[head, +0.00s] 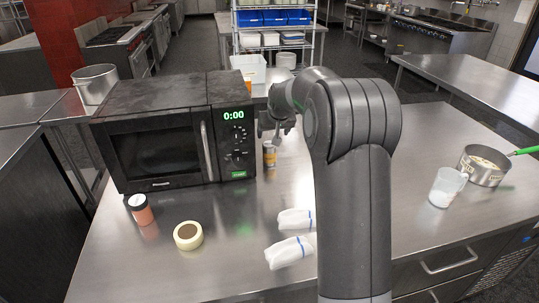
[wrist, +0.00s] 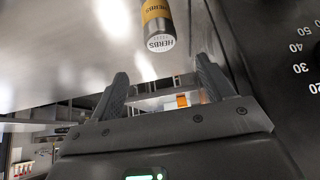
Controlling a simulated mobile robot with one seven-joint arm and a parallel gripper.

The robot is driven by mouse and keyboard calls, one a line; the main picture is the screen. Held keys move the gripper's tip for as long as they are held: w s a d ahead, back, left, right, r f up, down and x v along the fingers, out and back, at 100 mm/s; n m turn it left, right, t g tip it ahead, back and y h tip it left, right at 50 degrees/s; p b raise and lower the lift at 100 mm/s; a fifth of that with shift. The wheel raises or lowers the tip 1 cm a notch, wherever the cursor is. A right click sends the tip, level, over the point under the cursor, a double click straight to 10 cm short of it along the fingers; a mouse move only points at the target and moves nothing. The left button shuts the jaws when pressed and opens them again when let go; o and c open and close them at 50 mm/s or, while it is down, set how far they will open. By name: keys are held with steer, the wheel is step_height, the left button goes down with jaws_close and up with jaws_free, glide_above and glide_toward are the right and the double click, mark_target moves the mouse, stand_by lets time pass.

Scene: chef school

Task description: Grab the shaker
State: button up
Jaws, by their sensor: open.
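A small herbs shaker (head: 269,153) with a yellow band and a silver body stands on the steel table just right of the microwave. In the wrist view the shaker (wrist: 157,24) shows its "HERBS" label and pale printed end, beyond the fingertips. My gripper (wrist: 162,72) is open, with nothing between its two dark fingers. In the head view my gripper (head: 275,126) is at the shaker's upper end, partly hidden by my arm. The shaker and the fingers look apart in the wrist view.
The black microwave (head: 155,150) stands close left of the shaker. A measuring jug (head: 446,187) and a pan (head: 484,170) stand at right.

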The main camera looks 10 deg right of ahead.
mark_target(270, 146)
steer(key=x, duration=0.8)
steer(key=s+x, duration=0.1)
steer(key=x, duration=0.3)
steer(key=shift+a+f, duration=0.1)
steer(key=shift+f, duration=0.3)
steer(key=c, duration=1.2)
